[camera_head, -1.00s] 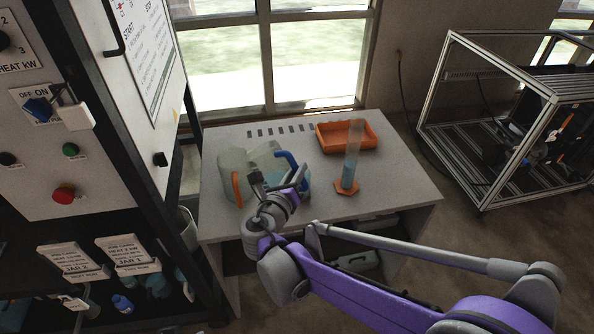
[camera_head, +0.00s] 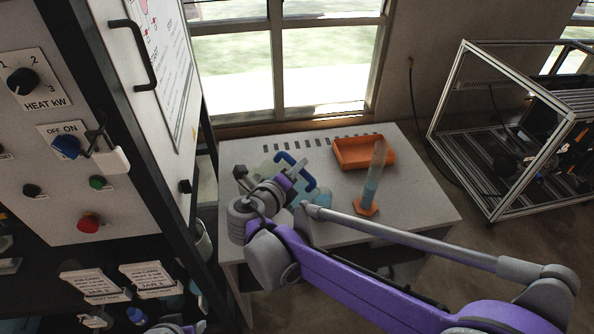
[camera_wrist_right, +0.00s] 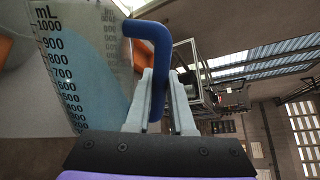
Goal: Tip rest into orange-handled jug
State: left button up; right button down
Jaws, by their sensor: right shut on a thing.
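My right gripper (camera_head: 297,176) is shut on the blue handle of a clear jug (camera_wrist_right: 75,65). In the right wrist view the fingers (camera_wrist_right: 160,80) close around that handle (camera_wrist_right: 150,50). This jug has a mL scale and pale blue liquid against its wall. It looks tilted, but my wrist hides much of it in the head view. The orange-handled jug is not clearly visible now; my right wrist covers its area at the table's left. An orange patch at the wrist view's left edge cannot be told for sure.
The grey table (camera_head: 415,195) holds an orange tray (camera_head: 348,166) at the back. A tall cylinder with blue liquid (camera_head: 371,182) stands right of the jugs. A control cabinet (camera_head: 120,215) borders the left. A metal-framed rig (camera_head: 462,150) stands at right.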

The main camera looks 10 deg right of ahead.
aim_at(289, 161)
jog(key=shift+s+d+r, duration=0.2)
jog(key=shift+s+r, duration=0.2)
jog(key=shift+r, duration=0.1)
jog(key=shift+r+n, duration=0.25)
jog(key=shift+n, duration=0.05)
jog(key=shift+w+a+f, duration=0.15)
jog(key=shift+w, duration=0.05)
jog(key=shift+a+r+p, duration=0.1)
jog(key=shift+r+p, duration=0.15)
jog(key=shift+p, duration=0.05)
pick_arm(q)
jog(key=shift+s+d+r, duration=0.15)
jog(key=shift+r, duration=0.35)
pick_arm(e)
jog(key=shift+w+a+r+n, duration=0.25)
jog(key=shift+w+a+n, duration=0.15)
jog(key=shift+w, duration=0.05)
jog(key=shift+r, duration=0.1)
pick_arm(q)
jog(key=shift+r, duration=0.2)
pick_arm(e)
jog(key=shift+w+a+r+n+g+h, duration=0.3)
jog(key=shift+w+a+r+n+g, duration=0.1)
jog(key=shift+w+g, duration=0.1)
